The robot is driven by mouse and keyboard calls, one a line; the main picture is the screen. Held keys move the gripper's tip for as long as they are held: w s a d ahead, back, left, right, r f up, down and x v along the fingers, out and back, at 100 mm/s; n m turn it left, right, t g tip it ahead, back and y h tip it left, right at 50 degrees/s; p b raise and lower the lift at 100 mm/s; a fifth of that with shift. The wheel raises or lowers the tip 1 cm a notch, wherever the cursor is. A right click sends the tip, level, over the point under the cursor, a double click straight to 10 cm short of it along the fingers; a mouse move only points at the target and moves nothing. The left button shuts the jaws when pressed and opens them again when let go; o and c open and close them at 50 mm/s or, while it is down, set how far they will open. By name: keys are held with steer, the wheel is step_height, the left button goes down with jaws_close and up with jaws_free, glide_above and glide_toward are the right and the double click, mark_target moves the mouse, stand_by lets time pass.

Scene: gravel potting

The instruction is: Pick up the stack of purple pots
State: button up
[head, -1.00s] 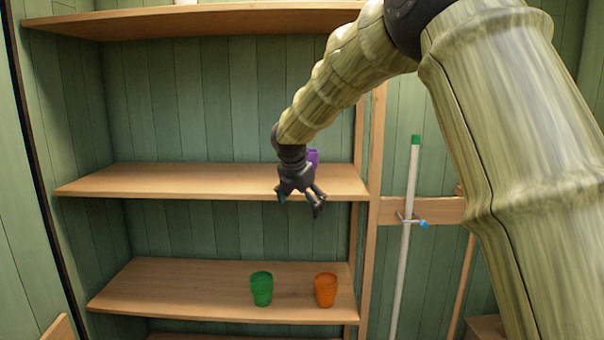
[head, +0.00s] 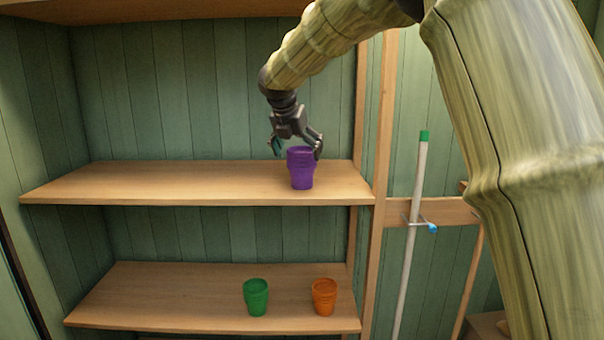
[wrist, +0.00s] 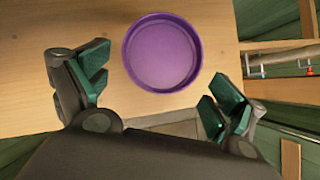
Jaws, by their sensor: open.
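The stack of purple pots (head: 301,172) stands upright on the middle shelf (head: 150,184), near its right end. My gripper (head: 297,150) is open and empty just above the stack, with its fingers pointing down and a fingertip overlapping the rim in the head view. In the wrist view the round purple rim (wrist: 162,52) shows from above, beyond the gap between the open fingertips (wrist: 160,92). I cannot tell whether the fingers touch the pots.
A green pot stack (head: 256,297) and an orange pot stack (head: 324,297) stand on the lower shelf (head: 180,290). A wooden upright (head: 380,150) and a pale pole (head: 413,230) are to the right. The middle shelf's left side is clear.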

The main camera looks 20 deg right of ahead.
mark_target(302, 165)
steer(key=shift+x, duration=0.8)
steer(key=shift+d+f+p, duration=0.25)
steer(key=shift+p, duration=0.2)
steer(key=x, duration=0.2)
steer(key=p+x, duration=0.1)
steer(key=x, duration=0.1)
steer(key=shift+w+a+f, duration=0.15)
steer(key=shift+w, duration=0.1)
steer(key=shift+s, duration=0.15)
steer(key=shift+c, duration=0.5)
steer(key=c, duration=0.9)
